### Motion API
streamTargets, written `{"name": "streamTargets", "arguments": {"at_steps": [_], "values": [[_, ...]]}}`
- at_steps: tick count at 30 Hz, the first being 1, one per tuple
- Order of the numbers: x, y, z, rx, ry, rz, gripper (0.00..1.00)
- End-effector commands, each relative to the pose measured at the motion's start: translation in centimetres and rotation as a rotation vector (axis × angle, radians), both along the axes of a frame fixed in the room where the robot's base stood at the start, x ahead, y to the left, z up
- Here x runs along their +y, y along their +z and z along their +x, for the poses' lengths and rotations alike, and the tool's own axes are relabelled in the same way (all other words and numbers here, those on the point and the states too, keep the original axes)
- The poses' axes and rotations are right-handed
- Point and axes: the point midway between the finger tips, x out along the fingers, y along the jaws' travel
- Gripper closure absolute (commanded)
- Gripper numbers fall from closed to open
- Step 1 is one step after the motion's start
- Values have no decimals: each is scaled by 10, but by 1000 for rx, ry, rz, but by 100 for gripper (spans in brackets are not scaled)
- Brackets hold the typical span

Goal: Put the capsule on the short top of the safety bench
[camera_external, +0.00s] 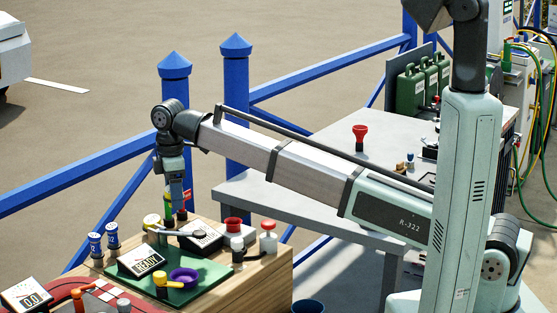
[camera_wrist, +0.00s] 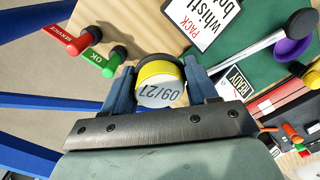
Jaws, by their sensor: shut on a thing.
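In the wrist view, a short yellow cylinder (camera_wrist: 160,72) with a dark rim and a pale end face marked 09/27 sits between the two fingers; I take it to be the capsule. My gripper (camera_wrist: 163,88) is shut on it, one finger on each side. A grey table (camera_external: 315,190) stands behind my arm. Which surface is the safety bench's short top I cannot tell.
The wooden top carries a green mat (camera_external: 197,288), a purple bowl (camera_external: 184,276), a READY sign (camera_external: 141,262) and several small bottles.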

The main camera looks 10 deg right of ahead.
Motion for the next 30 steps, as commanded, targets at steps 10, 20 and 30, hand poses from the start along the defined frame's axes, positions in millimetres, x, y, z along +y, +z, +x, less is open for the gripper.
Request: {"name": "streamTargets", "arguments": {"at_steps": [10, 20, 30], "values": [[88, 3, -42, -2, 26, -1, 73], [116, 8, -24, -14, -229, 13, 73], [116, -1, -24, -16, -349, 14, 73]]}}
